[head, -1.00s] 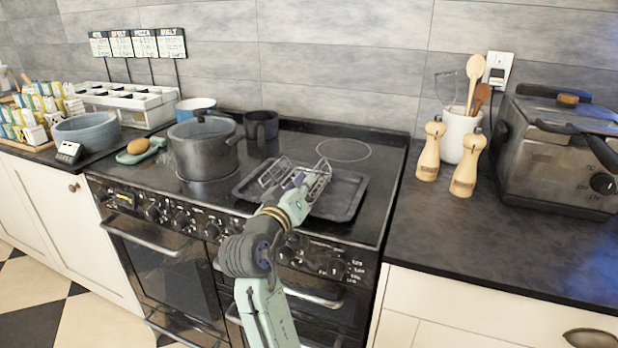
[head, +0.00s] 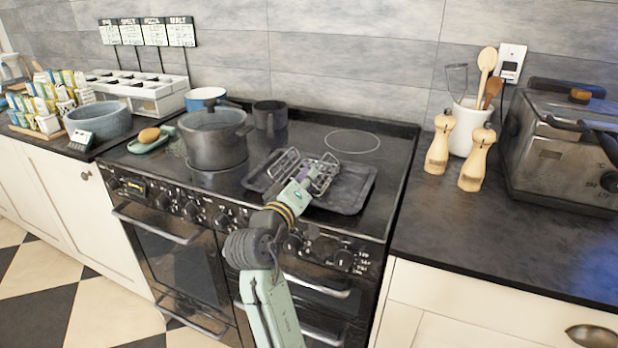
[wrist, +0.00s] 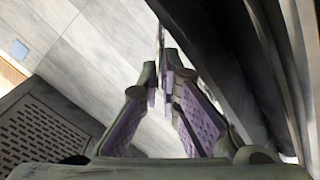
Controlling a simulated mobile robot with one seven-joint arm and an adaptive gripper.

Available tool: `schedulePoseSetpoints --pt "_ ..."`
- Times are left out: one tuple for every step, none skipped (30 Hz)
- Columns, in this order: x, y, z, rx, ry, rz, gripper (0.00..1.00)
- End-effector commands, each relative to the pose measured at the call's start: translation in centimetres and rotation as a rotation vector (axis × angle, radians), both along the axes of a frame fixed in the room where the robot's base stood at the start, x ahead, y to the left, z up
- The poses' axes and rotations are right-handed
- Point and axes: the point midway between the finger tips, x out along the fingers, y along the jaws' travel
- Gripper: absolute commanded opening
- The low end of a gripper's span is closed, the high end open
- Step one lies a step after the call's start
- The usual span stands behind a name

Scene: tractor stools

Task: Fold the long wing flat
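A folding wire rack (head: 287,162) of thin metal bars lies on a black baking tray (head: 350,199) on the stove top in the head view. Its right-hand wire part (head: 326,168) stands at a tilt above the tray; I cannot tell for sure which part is the long wing. My gripper (head: 308,177) is at the front of this wire part, partly covering it. In the wrist view my gripper's purple-padded fingers (wrist: 160,88) are close together with a narrow gap.
A lidded grey pot (head: 214,146) and a dark mug (head: 270,116) stand left and behind the tray. The counter's front right is clear.

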Motion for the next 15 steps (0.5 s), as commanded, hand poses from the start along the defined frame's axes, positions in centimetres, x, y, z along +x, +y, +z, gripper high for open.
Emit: schedulePoseSetpoints --pt "0.0 0.02 0.01 0.0 0.0 0.0 0.0" --pt "-0.01 0.01 0.01 0.001 0.0 0.0 0.0" --pt "0.0 0.02 0.01 0.001 0.0 0.0 0.0" --pt "0.0 0.02 0.01 0.001 0.0 0.0 0.07" --pt "-0.01 0.01 0.01 0.001 0.0 0.0 0.09" --pt "0.0 0.02 0.01 0.001 0.0 0.0 0.11" --pt "-0.01 0.01 0.01 0.001 0.0 0.0 0.13" --pt "0.0 0.0 0.01 0.001 0.0 0.0 0.15" --pt "0.0 0.0 0.01 0.001 0.0 0.0 0.15" --pt "0.0 0.0 0.01 0.001 0.0 0.0 0.15" --pt "0.0 0.0 0.01 0.001 0.0 0.0 0.15" --pt "0.0 0.0 0.01 0.001 0.0 0.0 0.15" --pt "0.0 0.0 0.01 0.001 0.0 0.0 0.15" --pt "0.0 0.0 0.01 0.001 0.0 0.0 0.15" --pt "0.0 0.0 0.01 0.001 0.0 0.0 0.15"
